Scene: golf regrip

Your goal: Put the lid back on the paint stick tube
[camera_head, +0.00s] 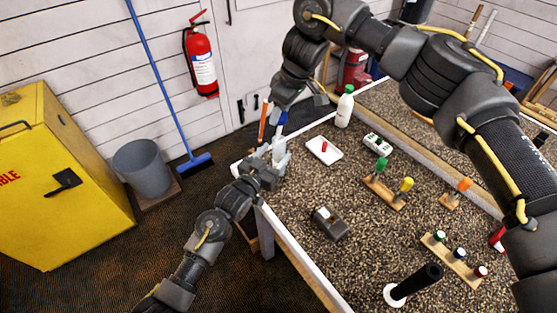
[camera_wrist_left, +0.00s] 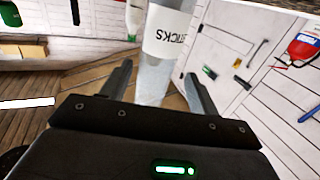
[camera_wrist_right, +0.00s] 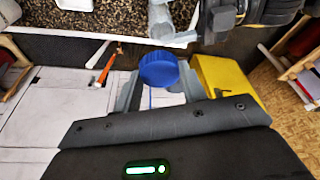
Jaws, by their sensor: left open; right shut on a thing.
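The clear paint stick tube (camera_head: 280,158) stands upright at the table's near left corner; its white label reading "STICKS" shows in the left wrist view (camera_wrist_left: 168,32). My left gripper (camera_head: 272,160) is open, with its fingers on either side of the tube and gaps showing. The blue lid (camera_wrist_right: 159,70) is held between the fingers of my right gripper (camera_wrist_right: 156,82), which is shut on it. In the head view the lid (camera_head: 281,118) is just above the tube. I cannot tell whether it touches the rim.
A white tray with a red piece (camera_head: 324,150), a white bottle (camera_head: 344,108) and a dark box (camera_head: 329,223) are on the speckled table. Several small stands are farther right.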

